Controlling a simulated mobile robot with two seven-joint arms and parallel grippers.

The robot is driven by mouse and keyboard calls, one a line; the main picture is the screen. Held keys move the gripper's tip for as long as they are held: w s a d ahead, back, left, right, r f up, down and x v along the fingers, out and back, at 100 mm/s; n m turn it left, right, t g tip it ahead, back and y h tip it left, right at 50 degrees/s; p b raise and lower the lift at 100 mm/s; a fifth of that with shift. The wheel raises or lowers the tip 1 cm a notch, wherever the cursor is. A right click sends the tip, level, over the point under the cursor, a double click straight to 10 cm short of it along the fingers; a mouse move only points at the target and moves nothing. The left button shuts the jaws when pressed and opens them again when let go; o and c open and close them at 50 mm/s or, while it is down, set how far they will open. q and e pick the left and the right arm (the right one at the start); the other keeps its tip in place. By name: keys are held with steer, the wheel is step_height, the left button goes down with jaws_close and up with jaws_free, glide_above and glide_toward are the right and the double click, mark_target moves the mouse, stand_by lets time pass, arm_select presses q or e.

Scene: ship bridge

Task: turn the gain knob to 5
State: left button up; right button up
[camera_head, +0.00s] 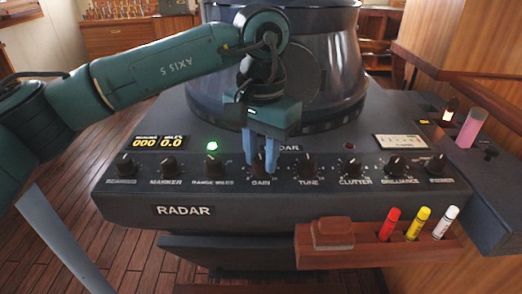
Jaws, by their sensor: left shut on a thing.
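The gain knob (261,170) is a small dark knob above the label GAIN, in the row of knobs on the front of the grey radar console (330,200). My left gripper (261,164) reaches down to it from above. Its two blue fingers are shut on the gain knob, one on each side. The fingers hide part of the knob, and its pointer and scale are too small to read. My right gripper is not in view.
Marker knob (169,166) and tune knob (308,166) are among several others in the row. A wooden rack (375,255) with red, yellow and white markers juts out at front right.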

mark_target(261, 159)
arm_select(q)
steer(key=shift+m, duration=1)
steer(key=o, duration=1)
step_height(261, 159, up, 13)
steer(key=shift+r+p, duration=0.1)
steer(key=shift+p, duration=0.4)
